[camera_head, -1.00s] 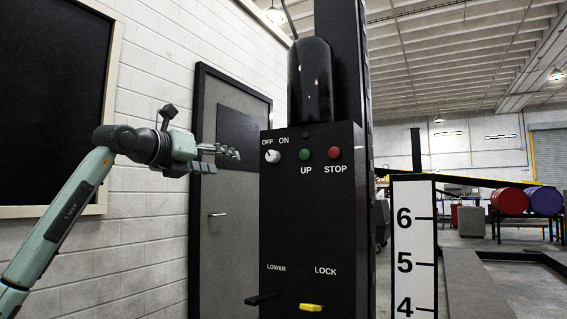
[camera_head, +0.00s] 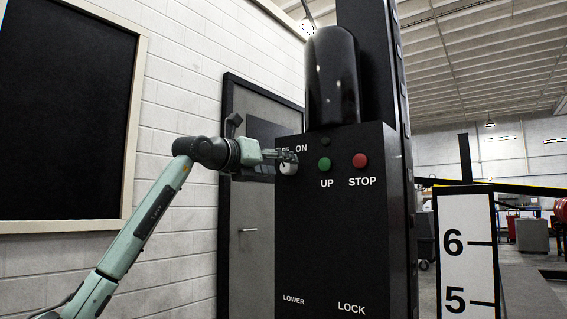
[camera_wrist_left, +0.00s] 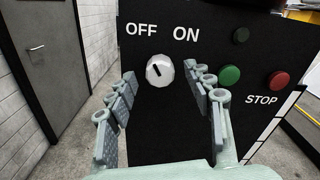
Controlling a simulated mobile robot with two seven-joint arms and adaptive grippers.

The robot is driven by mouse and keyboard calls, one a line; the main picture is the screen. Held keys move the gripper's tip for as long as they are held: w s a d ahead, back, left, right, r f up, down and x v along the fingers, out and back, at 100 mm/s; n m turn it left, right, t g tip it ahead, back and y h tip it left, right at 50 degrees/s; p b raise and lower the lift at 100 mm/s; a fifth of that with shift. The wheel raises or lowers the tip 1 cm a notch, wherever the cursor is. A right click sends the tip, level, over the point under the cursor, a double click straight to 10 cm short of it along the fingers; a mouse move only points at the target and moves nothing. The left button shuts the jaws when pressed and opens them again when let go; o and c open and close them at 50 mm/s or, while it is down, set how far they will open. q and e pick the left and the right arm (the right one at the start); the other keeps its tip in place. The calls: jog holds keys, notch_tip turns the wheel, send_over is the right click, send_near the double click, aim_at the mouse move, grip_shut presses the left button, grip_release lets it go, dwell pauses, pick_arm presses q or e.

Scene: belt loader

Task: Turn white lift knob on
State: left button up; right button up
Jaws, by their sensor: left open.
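The white lift knob (camera_wrist_left: 160,70) sits on the black control box (camera_head: 330,240), below the OFF and ON labels. Its dark pointer mark tilts up and left, toward OFF. In the head view the knob (camera_head: 289,163) is partly covered by my left gripper (camera_head: 284,157). In the left wrist view my left gripper (camera_wrist_left: 163,97) is open, with one finger to the left and one to the right of the knob. The knob shows beyond the fingertips in the gap; I cannot tell whether they touch it. My right gripper is not in view.
A green UP button (camera_head: 324,164) and a red STOP button (camera_head: 360,160) lie right of the knob. A small dark button (camera_wrist_left: 241,35) is above the green one. A grey door (camera_head: 247,210) and white brick wall stand to the left. A numbered scale (camera_head: 466,270) stands at right.

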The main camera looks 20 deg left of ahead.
pick_arm(q)
jog(key=shift+x, duration=1)
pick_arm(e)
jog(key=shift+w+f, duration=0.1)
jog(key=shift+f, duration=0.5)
pick_arm(q)
jog(key=shift+c, duration=0.4)
jog(key=c, duration=1.1)
